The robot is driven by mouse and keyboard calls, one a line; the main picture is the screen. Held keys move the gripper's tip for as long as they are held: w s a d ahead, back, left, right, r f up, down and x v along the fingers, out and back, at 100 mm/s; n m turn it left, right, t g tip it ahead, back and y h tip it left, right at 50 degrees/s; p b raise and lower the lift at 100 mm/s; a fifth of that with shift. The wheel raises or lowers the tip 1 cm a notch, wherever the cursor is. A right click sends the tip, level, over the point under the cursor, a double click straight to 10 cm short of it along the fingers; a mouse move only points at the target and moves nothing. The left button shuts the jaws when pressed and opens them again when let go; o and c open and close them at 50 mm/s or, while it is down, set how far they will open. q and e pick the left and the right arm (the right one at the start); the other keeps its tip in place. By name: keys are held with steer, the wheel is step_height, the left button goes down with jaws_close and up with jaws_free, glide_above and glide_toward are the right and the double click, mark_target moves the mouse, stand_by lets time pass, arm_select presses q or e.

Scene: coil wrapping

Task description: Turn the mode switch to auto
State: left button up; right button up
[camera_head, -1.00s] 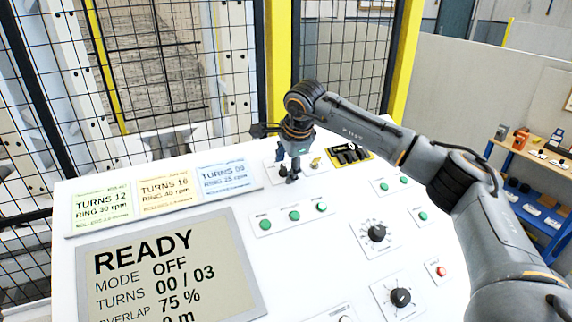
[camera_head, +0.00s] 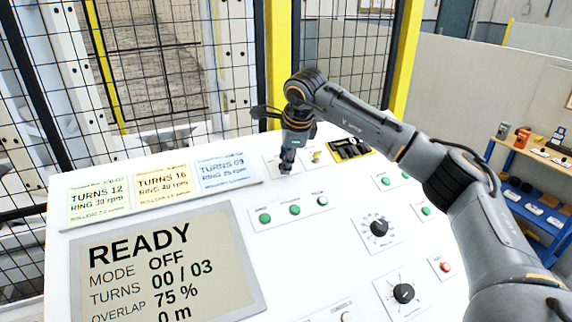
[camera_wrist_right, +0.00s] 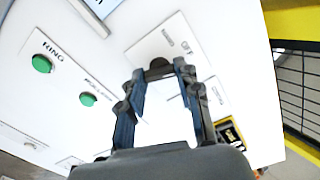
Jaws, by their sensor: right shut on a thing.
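The mode switch is a small dark knob (camera_wrist_right: 159,67) on a white plate (camera_wrist_right: 172,42) marked OFF in the right wrist view. My right gripper (camera_head: 286,167) reaches down onto the panel from the right in the head view and covers most of the switch there. Its two fingers (camera_wrist_right: 161,76) stand on either side of the knob in the wrist view, shut on it. The display (camera_head: 165,265) reads READY, MODE OFF, TURNS 00 / 03, OVERLAP 75 %. My left gripper is not in view.
Green buttons (camera_head: 295,209) sit in front of the switch, and a small yellow part (camera_head: 317,157) is just right of it. A yellow-edged black holder (camera_head: 349,149) stands farther right. Black dials (camera_head: 379,228) lie nearer. A mesh fence (camera_head: 150,70) rises behind the panel.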

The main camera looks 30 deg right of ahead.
steer(key=m+b, duration=0.1)
steer(key=m, duration=0.2)
steer(key=shift+f+b, duration=0.15)
steer(key=shift+b, duration=0.15)
steer(key=shift+m+b, duration=0.4)
steer(key=shift+m, duration=0.6)
steer(key=o, duration=1.2)
steer(key=shift+c, duration=0.2)
